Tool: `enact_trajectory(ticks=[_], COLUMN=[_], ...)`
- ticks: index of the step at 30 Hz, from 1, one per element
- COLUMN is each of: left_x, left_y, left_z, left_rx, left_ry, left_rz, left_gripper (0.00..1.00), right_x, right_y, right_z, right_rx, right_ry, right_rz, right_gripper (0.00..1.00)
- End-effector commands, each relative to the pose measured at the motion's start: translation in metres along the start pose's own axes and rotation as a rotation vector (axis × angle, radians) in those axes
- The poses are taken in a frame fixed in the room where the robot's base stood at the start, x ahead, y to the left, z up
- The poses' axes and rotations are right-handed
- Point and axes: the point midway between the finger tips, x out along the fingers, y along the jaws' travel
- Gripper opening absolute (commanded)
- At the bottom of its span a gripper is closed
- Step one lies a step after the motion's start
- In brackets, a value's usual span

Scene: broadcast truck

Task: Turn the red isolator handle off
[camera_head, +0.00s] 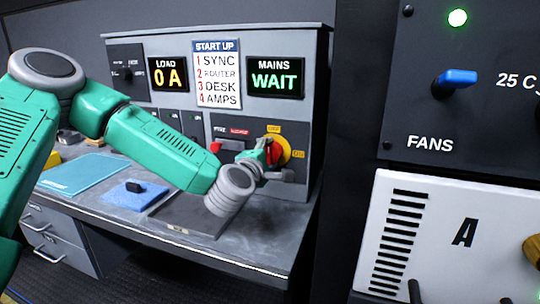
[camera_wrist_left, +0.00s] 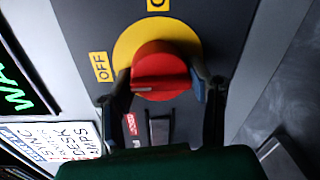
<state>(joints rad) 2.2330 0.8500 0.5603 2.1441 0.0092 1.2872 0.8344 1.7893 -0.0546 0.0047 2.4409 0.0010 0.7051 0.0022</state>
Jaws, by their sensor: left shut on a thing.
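The red isolator handle (camera_head: 274,152) sits on a yellow round plate (camera_head: 285,147) on the grey desk panel. In the left wrist view the red handle (camera_wrist_left: 160,68) shows large in front of the yellow plate (camera_wrist_left: 124,48). An OFF label (camera_wrist_left: 101,66) is at the plate's left there; another label (camera_wrist_left: 157,4) is cut off at the top. My left gripper (camera_wrist_left: 162,84) is shut on the red handle, one finger on each side. In the head view my left gripper (camera_head: 262,160) partly hides the handle. A pale mark shows on the handle's lower left in the wrist view. My right gripper is not in view.
The panel carries a LOAD display (camera_head: 168,75) reading 0 A, a START UP list (camera_head: 217,75) and a MAINS display (camera_head: 275,78) reading WAIT. A blue pad (camera_head: 135,194) lies on the desk. A FANS panel (camera_head: 480,120) with a blue switch stands close at right.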

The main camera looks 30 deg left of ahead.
Motion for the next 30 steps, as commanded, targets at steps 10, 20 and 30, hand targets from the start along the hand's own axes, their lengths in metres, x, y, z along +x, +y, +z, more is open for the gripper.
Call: enact_trajectory(ticks=[10, 20, 30], left_x=[-0.001, -0.042, -0.075], left_y=[-0.004, -0.005, -0.007], left_z=[-0.002, -0.002, -0.004], left_rx=[0.002, 0.001, 0.001], left_ry=[0.003, 0.001, 0.005], left_rz=[-0.010, -0.012, -0.015], left_gripper=[0.66, 0.66, 0.66], right_x=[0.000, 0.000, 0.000], right_y=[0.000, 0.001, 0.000], right_z=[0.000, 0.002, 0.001], right_rx=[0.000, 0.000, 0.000], right_ry=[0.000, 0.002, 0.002], right_rz=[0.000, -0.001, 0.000], right_gripper=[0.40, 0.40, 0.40])
